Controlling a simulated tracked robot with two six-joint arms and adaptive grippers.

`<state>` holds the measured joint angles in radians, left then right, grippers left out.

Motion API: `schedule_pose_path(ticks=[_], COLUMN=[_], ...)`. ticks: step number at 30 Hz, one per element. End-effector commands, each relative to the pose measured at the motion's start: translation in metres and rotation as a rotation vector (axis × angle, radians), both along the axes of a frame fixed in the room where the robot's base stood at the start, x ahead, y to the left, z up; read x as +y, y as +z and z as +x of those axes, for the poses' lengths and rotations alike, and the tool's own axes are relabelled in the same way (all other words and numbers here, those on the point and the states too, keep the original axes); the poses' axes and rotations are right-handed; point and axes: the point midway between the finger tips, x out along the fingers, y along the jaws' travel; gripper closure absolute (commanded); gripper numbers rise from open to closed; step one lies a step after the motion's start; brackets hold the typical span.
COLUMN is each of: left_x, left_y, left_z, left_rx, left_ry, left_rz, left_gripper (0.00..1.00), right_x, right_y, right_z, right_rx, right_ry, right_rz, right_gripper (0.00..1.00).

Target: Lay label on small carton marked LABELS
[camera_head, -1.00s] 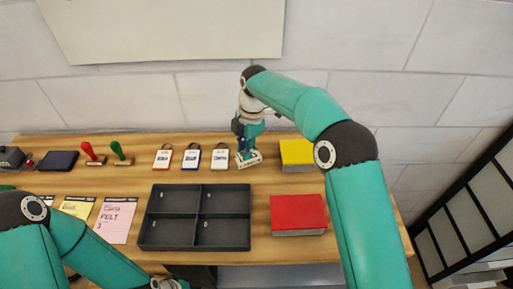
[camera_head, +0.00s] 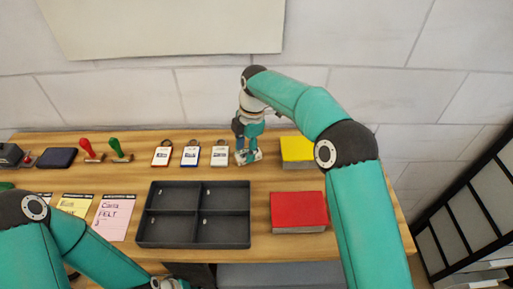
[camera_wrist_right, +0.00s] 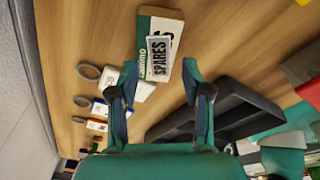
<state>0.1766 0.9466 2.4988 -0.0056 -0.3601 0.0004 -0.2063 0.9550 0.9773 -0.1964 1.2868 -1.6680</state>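A small green-and-white carton (camera_wrist_right: 158,30) lies on the bench in the right wrist view. A white label (camera_wrist_right: 159,58) with dark letters that look like SPARES lies over its face. I cannot read LABELS on the carton. My right gripper (camera_wrist_right: 160,68) is open, its two fingers spread on either side of the near end of the carton. In the head view my right gripper (camera_head: 247,157) is low at the back of the bench, largely hiding the carton. My left gripper (camera_head: 170,284) is cut off at the bottom edge, so its fingers are hidden.
Three ringed tags (camera_head: 191,156) lie left of my right gripper. A dark four-part tray (camera_head: 194,211) stands in front. A yellow block (camera_head: 297,149) and a red block (camera_head: 298,210) are to the right. Stamps (camera_head: 88,150) and paper notes (camera_head: 115,217) are at the left.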

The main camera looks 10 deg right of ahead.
Motion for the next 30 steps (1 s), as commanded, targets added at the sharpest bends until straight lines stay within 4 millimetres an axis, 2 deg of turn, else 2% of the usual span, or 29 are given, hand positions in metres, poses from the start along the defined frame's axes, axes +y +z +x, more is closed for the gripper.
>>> schedule_pose_path(ticks=[8,13,17,25,30], left_x=[0.0,0.0,0.0,0.0,0.0], left_y=[0.0,0.001,0.001,0.0,0.0], left_z=[0.0,0.0,0.0,0.0,0.0], left_rx=[0.0,0.0,0.0,0.0,0.0], left_ry=[0.0,0.0,0.0,0.0,0.0], left_rz=[0.0,0.0,0.0,0.0,0.0], left_gripper=[0.6,0.6,0.6,0.6,0.6], right_x=[0.0,-0.002,-0.005,-0.013,-0.016], right_y=[0.001,0.012,0.032,0.088,0.106], right_z=[0.0,0.001,0.001,0.001,0.001], right_rx=[0.0,-0.002,-0.004,-0.004,-0.001], right_ry=[0.0,0.0,-0.001,-0.002,0.0], right_rz=[0.0,0.0,0.001,0.001,0.0], right_gripper=[0.5,0.5,0.5,0.5,0.5])
